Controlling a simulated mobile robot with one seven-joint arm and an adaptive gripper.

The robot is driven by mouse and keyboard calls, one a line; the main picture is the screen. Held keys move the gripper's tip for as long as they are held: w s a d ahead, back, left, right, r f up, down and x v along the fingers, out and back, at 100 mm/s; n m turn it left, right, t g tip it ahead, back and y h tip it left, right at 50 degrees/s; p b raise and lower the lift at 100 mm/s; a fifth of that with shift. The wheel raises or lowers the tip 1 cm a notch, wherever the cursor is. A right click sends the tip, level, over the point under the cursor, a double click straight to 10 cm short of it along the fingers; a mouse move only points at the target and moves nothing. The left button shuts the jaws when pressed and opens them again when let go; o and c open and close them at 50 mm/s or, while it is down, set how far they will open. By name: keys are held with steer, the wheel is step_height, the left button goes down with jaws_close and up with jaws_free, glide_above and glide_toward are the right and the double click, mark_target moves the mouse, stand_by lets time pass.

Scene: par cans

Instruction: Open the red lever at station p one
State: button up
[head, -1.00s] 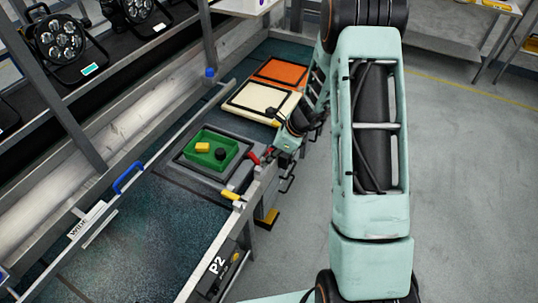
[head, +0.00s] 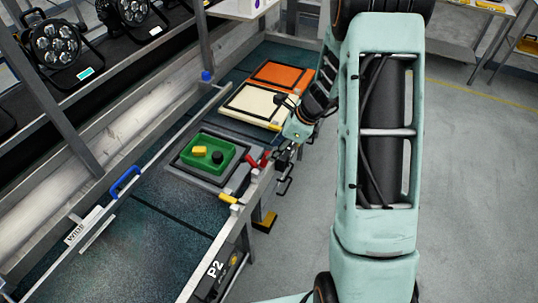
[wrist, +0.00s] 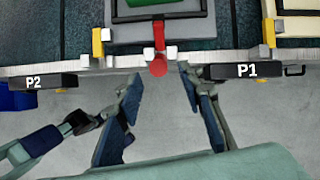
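The red lever (wrist: 159,38) shows in the wrist view as a short bar with a round red knob (wrist: 158,68), pointing out over the rail edge toward my gripper. Its red also shows in the head view (head: 251,161), at the bench edge beside the green tray. A black P1 label (wrist: 247,70) is on the rail to the right of the lever. My gripper (wrist: 160,80) is open and empty, its fingertips spread to either side of the knob and just short of it. In the head view my gripper (head: 287,153) is beside the rail, with its fingers small and partly unclear.
A green tray (head: 230,166) holding a yellow and a black piece sits behind the lever. Yellow levers stand left (wrist: 98,42) and right (wrist: 268,32) along the rail. A P2 label (wrist: 36,82) is at left. Floor in front of the rail is open.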

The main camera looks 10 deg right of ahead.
steer(key=v, duration=0.4)
steer(key=shift+s+d+r, duration=0.15)
steer(key=shift+r, duration=0.2)
steer(key=shift+d, duration=0.1)
